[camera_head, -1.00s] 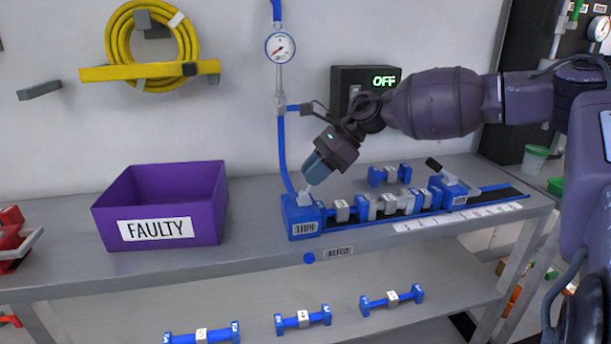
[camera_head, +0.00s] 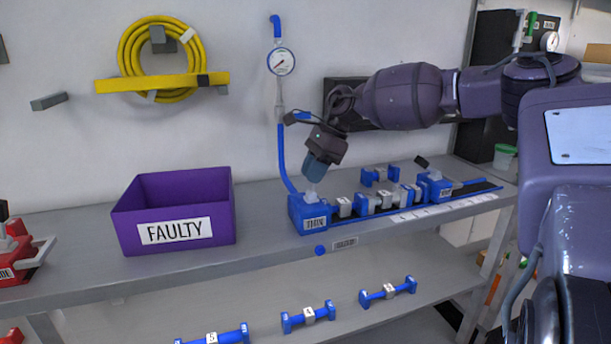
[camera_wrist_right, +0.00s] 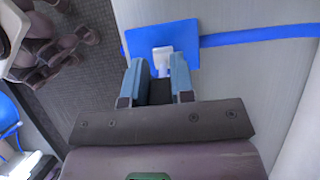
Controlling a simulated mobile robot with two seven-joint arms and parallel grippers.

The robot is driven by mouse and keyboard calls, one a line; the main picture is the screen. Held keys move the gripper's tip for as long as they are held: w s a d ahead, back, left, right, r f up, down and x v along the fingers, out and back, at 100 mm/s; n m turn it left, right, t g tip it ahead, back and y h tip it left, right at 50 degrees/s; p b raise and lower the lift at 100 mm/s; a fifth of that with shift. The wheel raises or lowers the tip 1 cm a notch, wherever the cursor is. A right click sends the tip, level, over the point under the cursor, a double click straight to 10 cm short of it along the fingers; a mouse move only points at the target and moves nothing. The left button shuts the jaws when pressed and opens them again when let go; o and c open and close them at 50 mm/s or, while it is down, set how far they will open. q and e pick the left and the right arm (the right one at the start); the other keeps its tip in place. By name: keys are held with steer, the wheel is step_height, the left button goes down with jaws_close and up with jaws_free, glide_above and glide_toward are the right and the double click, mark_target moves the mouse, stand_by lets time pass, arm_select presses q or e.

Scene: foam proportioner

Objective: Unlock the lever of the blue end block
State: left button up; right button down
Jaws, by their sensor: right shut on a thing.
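The blue end block (camera_head: 309,214) at the left end of the rail has a hose rising from it and a label on its front. Its pale lever (camera_head: 311,196) sticks up from the top. My right gripper (camera_head: 316,178) comes down from above, shut on this lever. In the right wrist view, the pale lever (camera_wrist_right: 162,58) sits between the blue-grey fingers of the right gripper (camera_wrist_right: 160,72), over the blue block top (camera_wrist_right: 185,33). The fingers hide part of the lever. My left gripper is not in view.
A second blue block (camera_head: 435,187), with a raised dark-tipped lever, stands at the rail's right end. Several blue-and-grey parts lie between. A purple FAULTY bin (camera_head: 175,215) stands left with bare bench between. A pressure gauge (camera_head: 281,62) hangs above on the pipe.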

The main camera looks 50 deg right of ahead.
steer(key=shift+w+a+f+g+h, duration=0.1)
steer(key=shift+a+f+g+h, duration=0.2)
steer(key=shift+h, duration=0.1)
steer(key=shift+w+a+f+g+h+b, duration=0.15)
steer(key=shift+w+a+g+h+b, duration=0.15)
steer(key=shift+h+b, duration=0.3)
steer(key=shift+w+a+f+g+h+b, duration=0.1)
steer(key=shift+w+a+g+h+b, duration=0.1)
steer(key=shift+g+h+b, duration=0.3)
steer(key=shift+w+a+g+h+b, duration=0.15)
steer(key=shift+a+g+h+b, duration=0.35)
steer(key=shift+h+b, duration=0.3)
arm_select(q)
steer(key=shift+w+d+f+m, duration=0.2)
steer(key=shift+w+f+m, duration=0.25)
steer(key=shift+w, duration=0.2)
arm_select(e)
steer(key=shift+h, duration=0.3)
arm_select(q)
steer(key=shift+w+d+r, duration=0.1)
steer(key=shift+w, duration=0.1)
arm_select(e)
steer(key=shift+r, duration=0.1)
steer(key=c, duration=1)
jaws_free()
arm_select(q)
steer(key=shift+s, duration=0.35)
arm_select(e)
steer(key=shift+o, duration=0.2)
steer(key=shift+r, duration=0.1)
